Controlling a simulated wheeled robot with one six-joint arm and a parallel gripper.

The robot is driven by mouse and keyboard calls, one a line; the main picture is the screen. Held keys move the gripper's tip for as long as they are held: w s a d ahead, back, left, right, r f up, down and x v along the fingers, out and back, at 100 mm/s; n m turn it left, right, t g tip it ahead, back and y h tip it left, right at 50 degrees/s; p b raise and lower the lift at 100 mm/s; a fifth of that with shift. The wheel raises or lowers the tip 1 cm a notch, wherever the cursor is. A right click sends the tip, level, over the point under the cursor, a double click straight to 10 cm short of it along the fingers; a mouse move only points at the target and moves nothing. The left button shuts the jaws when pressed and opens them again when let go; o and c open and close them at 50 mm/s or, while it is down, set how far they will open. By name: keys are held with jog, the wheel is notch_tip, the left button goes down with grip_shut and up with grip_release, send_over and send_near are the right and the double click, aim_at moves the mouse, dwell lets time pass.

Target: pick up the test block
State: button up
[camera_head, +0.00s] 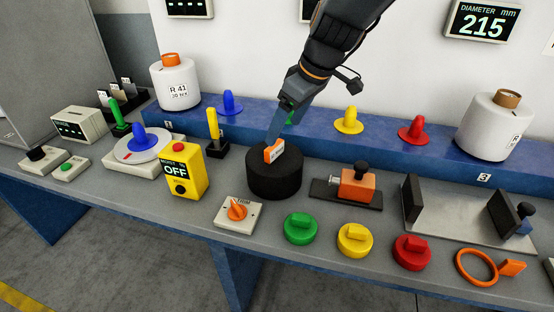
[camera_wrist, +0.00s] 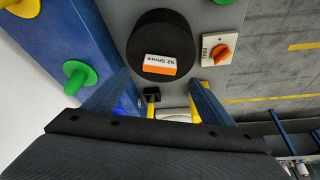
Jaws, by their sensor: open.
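The test block (camera_head: 274,152) is a small orange and white block with printed text. It rests on top of a black round pad (camera_head: 273,184). In the wrist view the block (camera_wrist: 160,65) shows its white "52 Shore" label near the front edge of the black pad (camera_wrist: 158,35). My gripper (camera_head: 272,138) is pointed down just over the block, its blue finger close behind it in the head view. In the wrist view my gripper (camera_wrist: 158,78) is open, with the block ahead between the fingertips. I cannot tell whether a finger touches the block.
A yellow control box (camera_head: 181,170) and a yellow peg (camera_head: 213,124) stand left of the pad. An orange clamp fixture (camera_head: 357,187) stands right. A TRIM knob panel (camera_head: 238,213) and colored discs (camera_head: 299,228) lie in front. A raised blue shelf (camera_head: 386,147) runs behind.

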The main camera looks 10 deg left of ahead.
aim_at(276, 145)
jog(key=shift+p+x, duration=1.3)
jog(key=shift+x, duration=2.4)
jog(key=shift+a+r, duration=0.1)
grip_shut()
